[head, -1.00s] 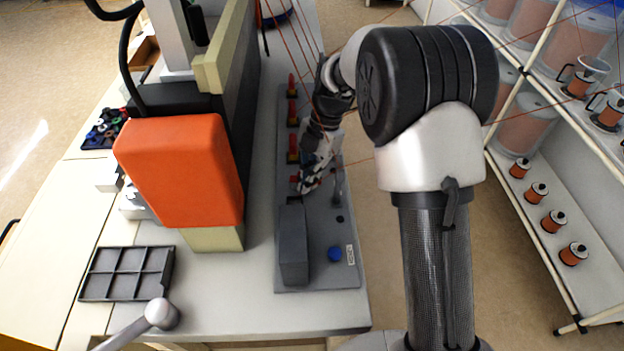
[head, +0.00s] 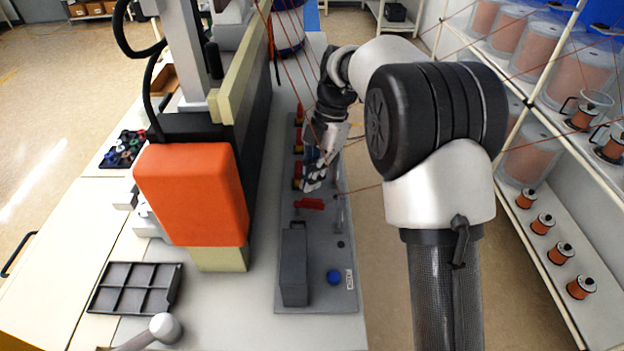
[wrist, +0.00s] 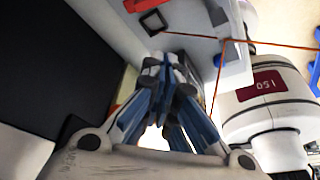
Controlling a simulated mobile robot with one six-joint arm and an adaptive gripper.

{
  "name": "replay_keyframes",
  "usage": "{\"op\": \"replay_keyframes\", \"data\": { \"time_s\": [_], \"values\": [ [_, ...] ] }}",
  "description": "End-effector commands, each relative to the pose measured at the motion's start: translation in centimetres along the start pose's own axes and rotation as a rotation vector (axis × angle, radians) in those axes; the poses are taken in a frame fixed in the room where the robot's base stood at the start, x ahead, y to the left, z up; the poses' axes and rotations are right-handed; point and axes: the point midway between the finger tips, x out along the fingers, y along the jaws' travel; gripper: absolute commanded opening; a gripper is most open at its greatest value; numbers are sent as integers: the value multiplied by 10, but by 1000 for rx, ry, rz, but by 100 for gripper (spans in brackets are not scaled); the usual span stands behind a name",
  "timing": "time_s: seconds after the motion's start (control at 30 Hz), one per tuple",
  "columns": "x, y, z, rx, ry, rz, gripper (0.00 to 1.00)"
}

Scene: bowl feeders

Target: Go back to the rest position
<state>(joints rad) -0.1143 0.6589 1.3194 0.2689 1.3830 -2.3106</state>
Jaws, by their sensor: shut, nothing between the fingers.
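My gripper (head: 314,178) hangs over the grey fixture plate (head: 318,298) on the bench, beside a row of red parts. In the wrist view my gripper (wrist: 172,68) is shut, its blue-grey fingertips together with nothing between them. A red lever (head: 309,204) shows on the plate just below the gripper. My arm reaches in from the right, bent at the elbow.
An orange-fronted machine (head: 192,194) stands close left of my gripper. A dark compartment tray (head: 135,288) lies at the front left. A shelf with copper spools (head: 543,224) stands at the right. Thin copper wires cross near my arm.

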Motion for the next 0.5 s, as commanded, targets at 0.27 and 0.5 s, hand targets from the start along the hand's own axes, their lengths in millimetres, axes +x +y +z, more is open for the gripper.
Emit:
{"op": "replay_keyframes", "data": {
  "time_s": [0.27, 0.5],
  "values": [
    [-2, -1, -1, 10, -3, 2, 0],
    [-42, -40, -22, 331, -84, 68, 0]
  ]
}}
